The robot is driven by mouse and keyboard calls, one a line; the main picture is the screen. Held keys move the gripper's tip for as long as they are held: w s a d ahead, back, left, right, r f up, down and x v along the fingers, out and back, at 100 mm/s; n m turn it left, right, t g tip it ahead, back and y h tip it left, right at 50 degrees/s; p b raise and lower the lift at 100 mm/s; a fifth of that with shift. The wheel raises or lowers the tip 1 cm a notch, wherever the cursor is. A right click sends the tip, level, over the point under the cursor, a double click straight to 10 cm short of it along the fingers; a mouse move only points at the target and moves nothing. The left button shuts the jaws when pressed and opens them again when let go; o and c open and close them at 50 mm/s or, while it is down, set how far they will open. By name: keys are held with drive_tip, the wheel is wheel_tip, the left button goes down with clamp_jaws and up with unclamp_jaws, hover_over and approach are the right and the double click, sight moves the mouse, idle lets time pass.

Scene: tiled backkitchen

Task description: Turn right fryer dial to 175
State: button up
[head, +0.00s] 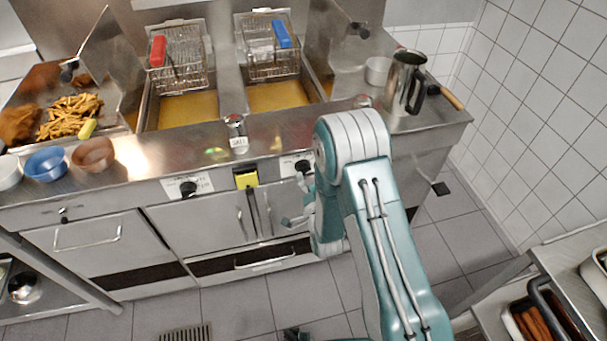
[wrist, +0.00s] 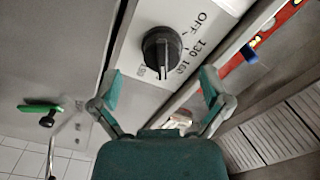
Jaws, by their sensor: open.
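The right fryer dial (head: 302,166) is a black knob on a white label plate on the counter front, partly beside my arm in the head view. In the wrist view the black dial (wrist: 162,52) is near and large. Its plate (wrist: 205,22) reads OFF, 130 and 160 on the right; another marking at lower left is partly hidden. I cannot tell for sure which mark the dial points to. My gripper (wrist: 160,90) is open, its two teal fingers spread just below the dial, not touching it. It also shows in the head view (head: 296,212).
The left fryer dial (head: 188,188) and a yellow item (head: 246,179) are on the same front. Baskets with red (head: 157,51) and blue (head: 282,34) handles hang above the oil. A salt shaker (head: 236,132) and metal jug (head: 403,82) stand on the counter.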

drive_tip(key=v, duration=0.8)
drive_tip(key=shift+s, duration=0.25)
drive_tip(key=shift+w, duration=0.1)
drive_tip(key=w+d+r+n+g+h, duration=0.1)
drive_tip(key=d+r+n+g+h, duration=0.15)
drive_tip(key=r, duration=0.65)
drive_tip(key=w+d+r+n+g+h, duration=0.1)
drive_tip(key=d+r+n+g, duration=0.2)
drive_tip(key=r, duration=0.5)
drive_tip(key=s+d+r+n+g, duration=0.1)
drive_tip(key=s+r, duration=0.3)
drive_tip(key=s, duration=0.4)
drive_tip(key=s+d+r+n+g+h, duration=0.1)
drive_tip(key=s+d+r+g, duration=0.2)
drive_tip(key=s, duration=0.5)
drive_tip(key=s+d+r+n+g, duration=0.1)
drive_tip(key=s+d+r, duration=0.3)
drive_tip(key=s, duration=0.4)
drive_tip(key=shift+d+r+g, duration=0.2)
drive_tip(key=shift+r+g, duration=0.1)
drive_tip(key=shift+g, duration=0.35)
drive_tip(key=shift+h, duration=0.25)
